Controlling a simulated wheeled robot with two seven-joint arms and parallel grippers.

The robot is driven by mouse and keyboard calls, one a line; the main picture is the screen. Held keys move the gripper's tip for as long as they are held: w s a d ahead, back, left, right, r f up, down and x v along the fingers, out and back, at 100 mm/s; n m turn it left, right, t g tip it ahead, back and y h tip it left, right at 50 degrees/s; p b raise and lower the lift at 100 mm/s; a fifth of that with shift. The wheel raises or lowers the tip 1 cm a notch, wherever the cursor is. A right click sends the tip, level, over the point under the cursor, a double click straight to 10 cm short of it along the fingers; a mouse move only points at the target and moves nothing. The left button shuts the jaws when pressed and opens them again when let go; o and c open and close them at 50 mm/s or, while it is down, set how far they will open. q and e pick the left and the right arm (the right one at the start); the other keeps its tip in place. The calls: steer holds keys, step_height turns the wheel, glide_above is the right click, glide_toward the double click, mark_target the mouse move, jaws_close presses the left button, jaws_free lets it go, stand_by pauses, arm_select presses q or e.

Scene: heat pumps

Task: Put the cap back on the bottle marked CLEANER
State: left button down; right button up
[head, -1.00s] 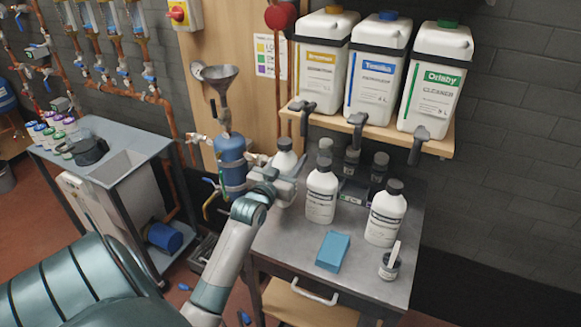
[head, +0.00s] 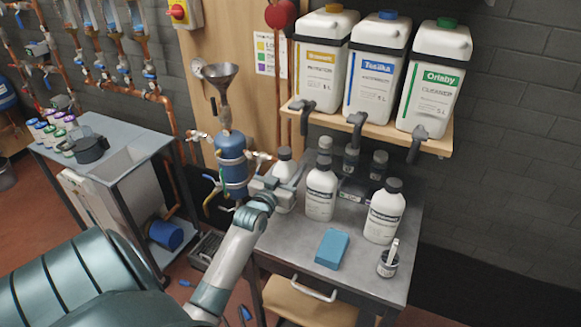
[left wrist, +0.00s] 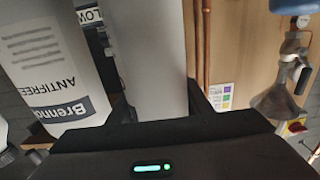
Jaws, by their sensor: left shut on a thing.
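My left gripper (head: 272,190) is shut around a white bottle (head: 287,168) with a dark grey cap (head: 284,153), at the left back of the metal table (head: 290,240). Whether the bottle's base touches the table is hidden. In the left wrist view a pale grey surface (left wrist: 147,60) lies between the fingers. The large Ortaby canister (head: 431,85) reads CLEANER and has a green cap (head: 447,23). No loose cap can be made out.
A blue block (head: 332,249) and a small jar with a stick (head: 388,263) lie near the table's front. Small dark-capped containers (head: 378,166) stand at the back. The shelf (head: 315,119) with canister taps overhangs. A blue tank with funnel (head: 231,160) stands left.

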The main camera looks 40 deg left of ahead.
arm_select(q)
steer(key=shift+f, duration=0.15)
steer(key=c, duration=0.9)
jaws_free()
steer(key=shift+s, duration=0.1)
steer(key=b, duration=0.3)
glide_toward(285, 180)
steer(key=w+a+f, duration=0.1)
steer(key=w+a, duration=0.2)
steer(key=w, duration=0.2)
steer(key=shift+s+a+f, duration=0.2)
steer(key=shift+a, duration=0.05)
